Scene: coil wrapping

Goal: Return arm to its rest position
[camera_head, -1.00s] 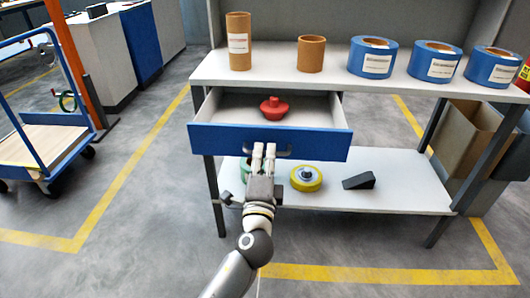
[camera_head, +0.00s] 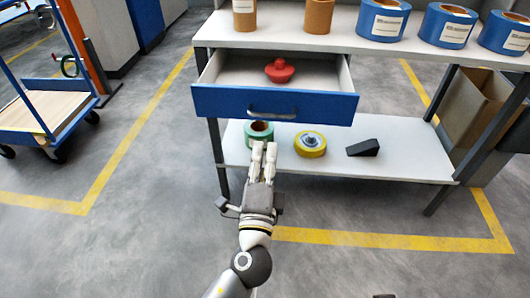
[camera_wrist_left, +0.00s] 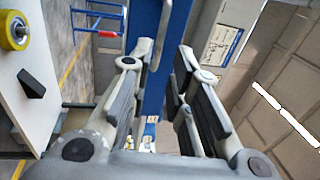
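My left gripper (camera_head: 264,148) is in front of and below the blue drawer's handle (camera_head: 272,113), apart from it. In the left wrist view the two fingers of my left gripper (camera_wrist_left: 164,52) stand apart with nothing between them, and the blue drawer front (camera_wrist_left: 154,75) shows beyond. The drawer (camera_head: 225,102) is pulled open, with a red knobbed object (camera_head: 280,71) inside.
The workbench top (camera_head: 340,40) carries brown tubes and several blue rolls. The lower shelf (camera_head: 400,160) holds a green roll (camera_head: 258,133), a yellow roll (camera_head: 310,144) and a dark wedge (camera_head: 363,148). A blue cart (camera_head: 50,110) stands left. Floor in front is clear.

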